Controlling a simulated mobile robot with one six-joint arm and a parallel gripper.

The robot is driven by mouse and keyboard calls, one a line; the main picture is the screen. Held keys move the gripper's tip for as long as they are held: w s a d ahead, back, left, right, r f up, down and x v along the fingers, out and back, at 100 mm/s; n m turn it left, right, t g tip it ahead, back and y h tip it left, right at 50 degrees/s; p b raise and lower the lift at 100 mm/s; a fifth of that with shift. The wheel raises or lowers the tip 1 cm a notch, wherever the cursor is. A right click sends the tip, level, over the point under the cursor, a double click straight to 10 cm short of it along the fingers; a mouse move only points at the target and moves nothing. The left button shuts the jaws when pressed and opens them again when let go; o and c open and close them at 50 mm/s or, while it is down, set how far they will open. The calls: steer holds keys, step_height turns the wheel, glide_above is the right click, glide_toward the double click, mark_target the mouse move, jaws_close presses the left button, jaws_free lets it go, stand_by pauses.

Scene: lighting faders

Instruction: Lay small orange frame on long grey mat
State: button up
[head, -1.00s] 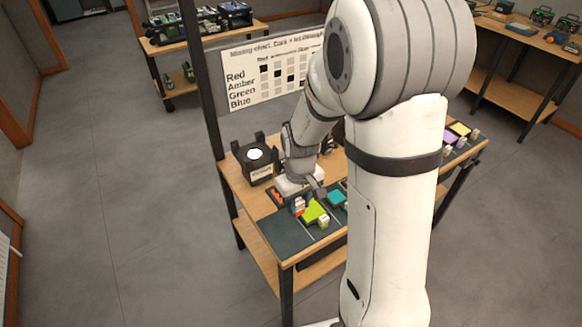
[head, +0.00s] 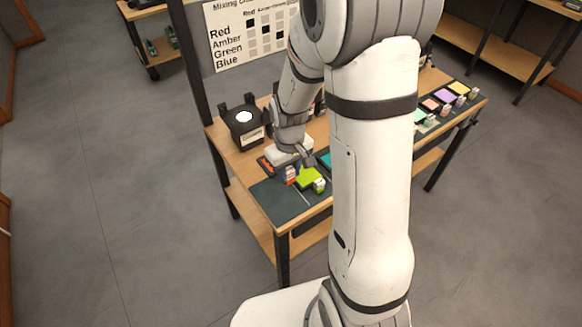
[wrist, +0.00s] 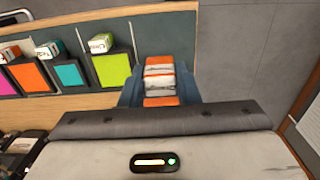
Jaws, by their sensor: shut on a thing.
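The small orange frame (head: 265,164) shows as an orange strip in a dark rim below my gripper in the head view. Its orange-and-white block (wrist: 160,80) is between my gripper's fingers (wrist: 160,92), which are shut on it. The gripper's body hides most of the frame. The block is over the mat, left of the lime frame in the head view. I cannot tell whether the frame touches the mat.
The lime frame (wrist: 111,69) is close beside the held block. Teal (wrist: 69,74), another orange (wrist: 32,73) and magenta frames lie farther along. The mat's left end is bare in the head view. A black holder (head: 243,122) stands behind my gripper.

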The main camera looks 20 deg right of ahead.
steer(key=shift+f+b, duration=4.1)
steer(key=shift+f, duration=1.25)
steer(key=shift+s, duration=0.15)
steer(key=shift+f+b, duration=1.15)
steer(key=shift+f, duration=0.15)
steer(key=o, duration=1.1)
step_height(320, 180, up, 15)
steer(key=p, duration=0.6)
steer(key=shift+f, duration=0.1)
